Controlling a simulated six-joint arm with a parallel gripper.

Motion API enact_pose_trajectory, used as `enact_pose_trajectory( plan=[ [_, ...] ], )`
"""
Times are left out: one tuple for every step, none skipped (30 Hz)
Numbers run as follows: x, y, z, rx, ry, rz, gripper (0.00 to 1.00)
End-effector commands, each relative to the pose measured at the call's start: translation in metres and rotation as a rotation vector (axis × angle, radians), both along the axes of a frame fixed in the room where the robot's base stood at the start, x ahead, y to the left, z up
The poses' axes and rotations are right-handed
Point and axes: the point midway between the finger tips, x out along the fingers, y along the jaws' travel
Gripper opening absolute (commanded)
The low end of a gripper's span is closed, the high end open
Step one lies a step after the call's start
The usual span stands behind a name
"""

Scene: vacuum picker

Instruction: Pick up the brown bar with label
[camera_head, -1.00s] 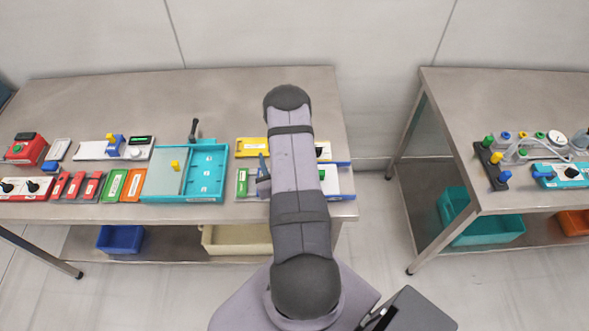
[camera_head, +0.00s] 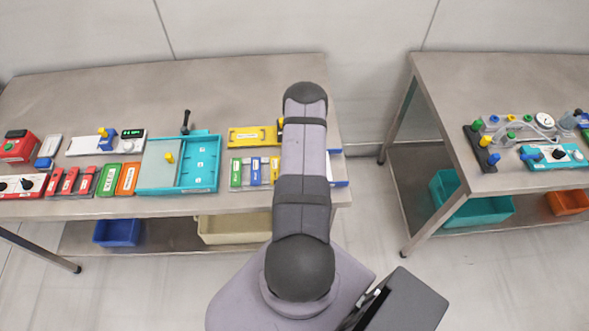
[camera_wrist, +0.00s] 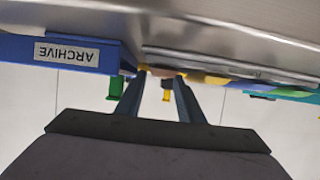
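My gripper (camera_wrist: 159,76) shows in the wrist view with its two dark fingers apart. A small tan-brown patch (camera_wrist: 158,71) shows between the fingertips, just under a grey metal edge. I cannot tell whether it is the brown bar, and no label can be read on it. In the head view my arm hides the gripper and part of the rack of labelled bars. The bars that show there are green (camera_head: 236,173), blue (camera_head: 256,171) and yellow (camera_head: 275,168). No clearly brown bar shows in the head view; an orange labelled bar (camera_head: 128,179) lies further left.
A blue box marked ARCHIVE (camera_wrist: 25,52) is close on the left in the wrist view. A teal tray (camera_head: 205,182) and a yellow block (camera_head: 250,136) are left of my arm. A second table (camera_head: 440,80) stands right, across a gap.

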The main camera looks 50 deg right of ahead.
Motion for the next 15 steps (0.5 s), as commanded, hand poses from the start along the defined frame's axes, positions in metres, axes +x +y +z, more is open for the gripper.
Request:
enact_pose_trajectory(
  plan=[
    [0.0034, -0.0033, -0.0016, -0.003, -0.002, 0.000, 0.34],
    [0.0046, -0.0045, -0.0022, -0.003, -0.002, 0.000, 0.34],
    [0.0058, -0.0056, -0.0030, -0.002, -0.001, 0.000, 0.34],
    [0.0064, -0.0062, -0.0034, -0.001, -0.001, 0.000, 0.34],
    [0.0068, -0.0067, -0.0036, -0.001, -0.001, 0.000, 0.34],
    [0.0072, -0.0071, -0.0036, -0.001, -0.001, 0.000, 0.34],
    [0.0074, -0.0073, -0.0037, -0.001, -0.001, 0.000, 0.34],
    [0.0074, -0.0073, -0.0036, -0.001, -0.001, 0.000, 0.34],
    [0.0074, -0.0073, -0.0036, -0.001, -0.001, 0.000, 0.34],
    [0.0074, -0.0072, -0.0035, -0.001, -0.001, 0.000, 0.34],
    [0.0074, -0.0072, -0.0035, -0.001, -0.001, 0.000, 0.34],
    [0.0074, -0.0072, -0.0035, -0.001, -0.001, 0.000, 0.34],
    [0.0073, -0.0072, -0.0035, -0.001, -0.001, 0.000, 0.32],
    [0.0073, -0.0072, -0.0035, -0.001, -0.001, 0.000, 0.25],
    [0.0073, -0.0072, -0.0035, -0.001, -0.001, 0.000, 0.15]
  ],
)
